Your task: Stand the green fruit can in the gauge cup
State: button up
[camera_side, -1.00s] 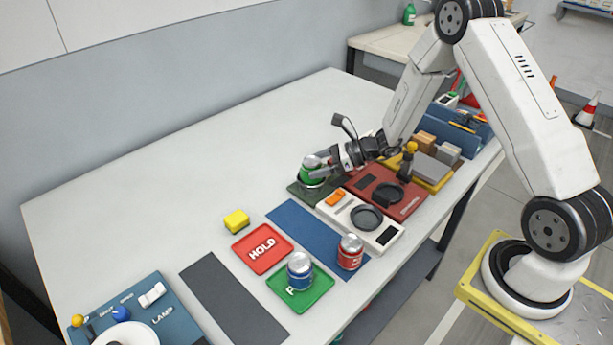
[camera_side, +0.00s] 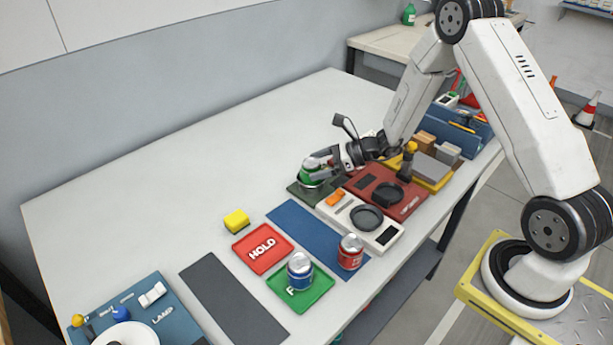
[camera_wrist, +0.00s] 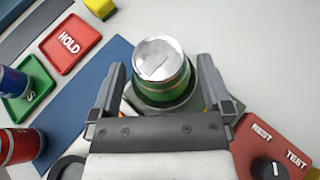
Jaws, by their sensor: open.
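The green can (camera_side: 310,177) with a silver lid stands upright at the dark green base (camera_side: 297,190), on the far side of the white device. In the wrist view the can (camera_wrist: 162,88) sits between the two fingers of my gripper (camera_wrist: 160,72). The fingers are spread, with a gap visible on the right side. In the side view my gripper (camera_side: 319,166) reaches in from the right and partly covers the can.
The white device (camera_side: 388,235) with a round dark dish and the red REST/TEST panel (camera_side: 413,207) lie close by. A red can (camera_side: 350,252), blue can (camera_side: 300,271), HOLD tray (camera_side: 262,248) and yellow block (camera_side: 236,220) stand nearer the lamp board. The table's back is clear.

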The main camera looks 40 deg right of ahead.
jog(key=shift+s+d+r, duration=0.15)
jog(key=shift+s+d, duration=0.1)
jog(key=shift+d, duration=0.1)
jog(key=shift+v, duration=1.1)
notch_tip(320, 180, up, 7)
jog(key=shift+a, duration=0.15)
jog(key=shift+a, duration=0.1)
